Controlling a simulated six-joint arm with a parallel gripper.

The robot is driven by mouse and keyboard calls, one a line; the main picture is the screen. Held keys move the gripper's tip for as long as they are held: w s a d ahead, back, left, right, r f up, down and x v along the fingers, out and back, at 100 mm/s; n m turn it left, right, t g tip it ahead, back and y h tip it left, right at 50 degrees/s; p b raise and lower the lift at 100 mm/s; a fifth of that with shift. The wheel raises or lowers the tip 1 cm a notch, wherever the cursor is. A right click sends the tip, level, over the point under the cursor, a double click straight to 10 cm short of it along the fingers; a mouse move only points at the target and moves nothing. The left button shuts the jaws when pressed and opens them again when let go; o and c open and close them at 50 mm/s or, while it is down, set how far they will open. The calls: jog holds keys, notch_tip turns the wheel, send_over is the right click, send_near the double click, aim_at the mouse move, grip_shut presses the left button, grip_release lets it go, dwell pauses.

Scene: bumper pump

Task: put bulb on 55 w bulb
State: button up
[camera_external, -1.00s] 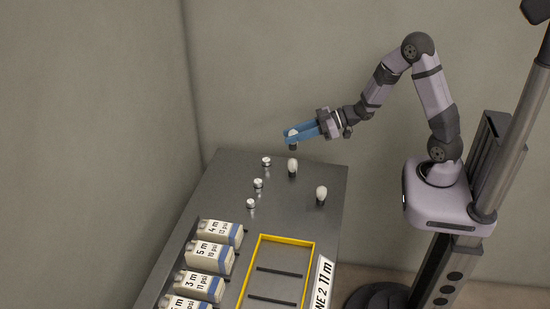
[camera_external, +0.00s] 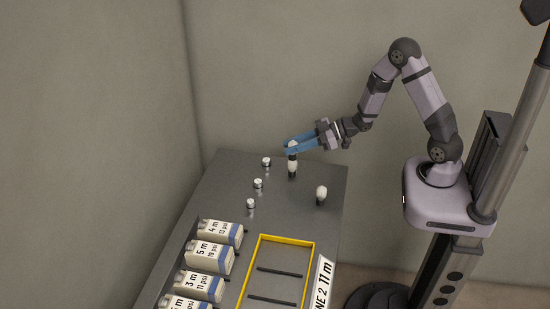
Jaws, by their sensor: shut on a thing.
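My gripper (camera_external: 289,146), with blue fingers, is shut on a white bulb (camera_external: 292,143) with a dark base, over the back of the table. The held bulb is upright, base down. Directly below it stands a second white bulb (camera_external: 292,166) on a dark base. The held bulb's base looks to be at or just above the top of this lower bulb; I cannot tell whether they touch. A third white bulb (camera_external: 321,191) stands apart to the front right. I cannot read any wattage marks on the bulbs.
Several small silver-topped pieces (camera_external: 258,184) stand in a row left of the bulbs. Labelled bottles (camera_external: 209,256) lie along the left front. A yellow-framed tray (camera_external: 313,262) with dark bars is at the front right, beside a white sign (camera_external: 322,284). The grey table (camera_external: 285,215) between is clear.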

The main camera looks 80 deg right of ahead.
jog(key=shift+f, duration=0.15)
jog(key=o, duration=1)
jog(key=shift+o, duration=0.2)
jog(key=shift+r, duration=0.25)
jog(key=v, duration=1.2)
